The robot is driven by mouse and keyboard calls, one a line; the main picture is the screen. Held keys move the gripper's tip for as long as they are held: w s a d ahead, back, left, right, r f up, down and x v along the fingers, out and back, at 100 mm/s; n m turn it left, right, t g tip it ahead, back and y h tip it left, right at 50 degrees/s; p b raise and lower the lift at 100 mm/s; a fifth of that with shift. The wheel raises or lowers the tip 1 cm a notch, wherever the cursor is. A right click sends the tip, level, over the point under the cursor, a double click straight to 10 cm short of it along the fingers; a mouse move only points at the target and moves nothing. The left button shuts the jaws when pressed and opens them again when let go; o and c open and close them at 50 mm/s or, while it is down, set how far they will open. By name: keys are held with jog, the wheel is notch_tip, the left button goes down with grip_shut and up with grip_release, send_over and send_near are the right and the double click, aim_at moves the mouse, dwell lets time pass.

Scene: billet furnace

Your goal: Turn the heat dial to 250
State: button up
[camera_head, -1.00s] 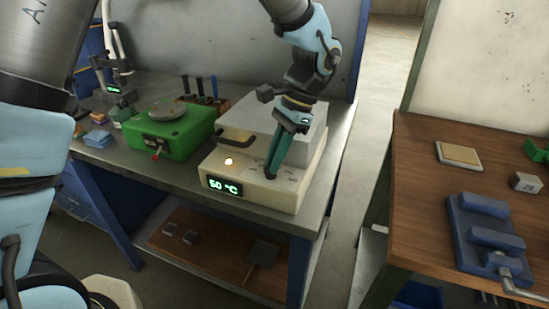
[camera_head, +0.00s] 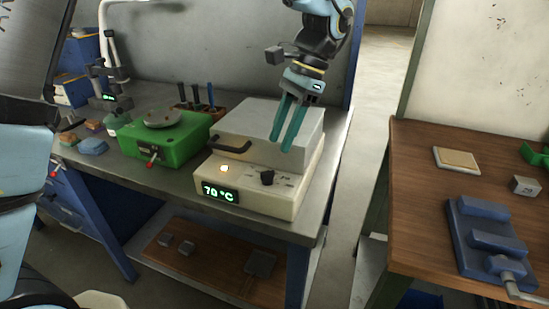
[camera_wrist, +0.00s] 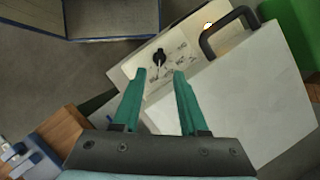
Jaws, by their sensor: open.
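The furnace (camera_head: 262,190) is a cream box with a grey lid and a black handle (camera_head: 231,144) on the metal bench. Its green display (camera_head: 220,192) reads 70 °C, and a lamp to the upper right of the display glows. The black heat dial (camera_head: 267,178) is on the front panel; it also shows in the wrist view (camera_wrist: 159,57), with scale marks too small to read. My gripper (camera_head: 282,146) is open and empty, above the furnace and apart from the dial. In the wrist view its teal fingers (camera_wrist: 160,74) point toward the panel.
A green box-shaped device (camera_head: 165,137) stands left of the furnace, with a tool rack (camera_head: 200,106) behind. A blue vise (camera_head: 485,240) and a tan board (camera_head: 457,159) are on the wooden table at right. A floor gap separates the two tables.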

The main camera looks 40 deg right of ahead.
jog(key=v, duration=0.3)
jog(key=shift+d+r, duration=0.1)
jog(key=shift+r, duration=0.2)
